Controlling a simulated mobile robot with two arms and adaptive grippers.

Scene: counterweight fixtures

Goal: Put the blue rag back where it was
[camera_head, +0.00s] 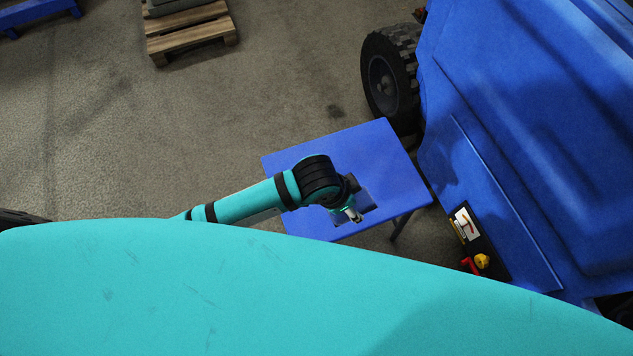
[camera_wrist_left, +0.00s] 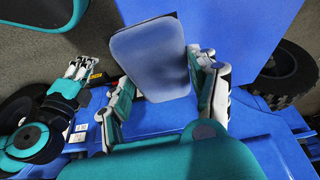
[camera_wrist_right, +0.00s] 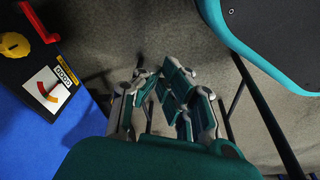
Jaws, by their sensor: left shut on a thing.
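The blue rag (camera_wrist_left: 150,60) shows in the left wrist view as a pale blue, rounded flat piece between the fingers of my left gripper (camera_wrist_left: 170,85). The gripper is shut on it. In the head view my left gripper (camera_head: 352,214) is over the small blue table (camera_head: 385,160), beside a dark square patch; the rag is not clearly visible there. In the left wrist view a dark patch shows behind the rag's upper edge. My right gripper (camera_wrist_right: 160,95) is open and empty; it also shows in the left wrist view (camera_wrist_left: 84,68).
A large blue vehicle (camera_head: 540,120) with a black tire (camera_head: 385,75) stands right of the table. Its panel has a yellow knob (camera_head: 482,261) and a red handle (camera_head: 468,265). A wooden pallet (camera_head: 190,38) lies at the back. My teal body hides the head view's lower part.

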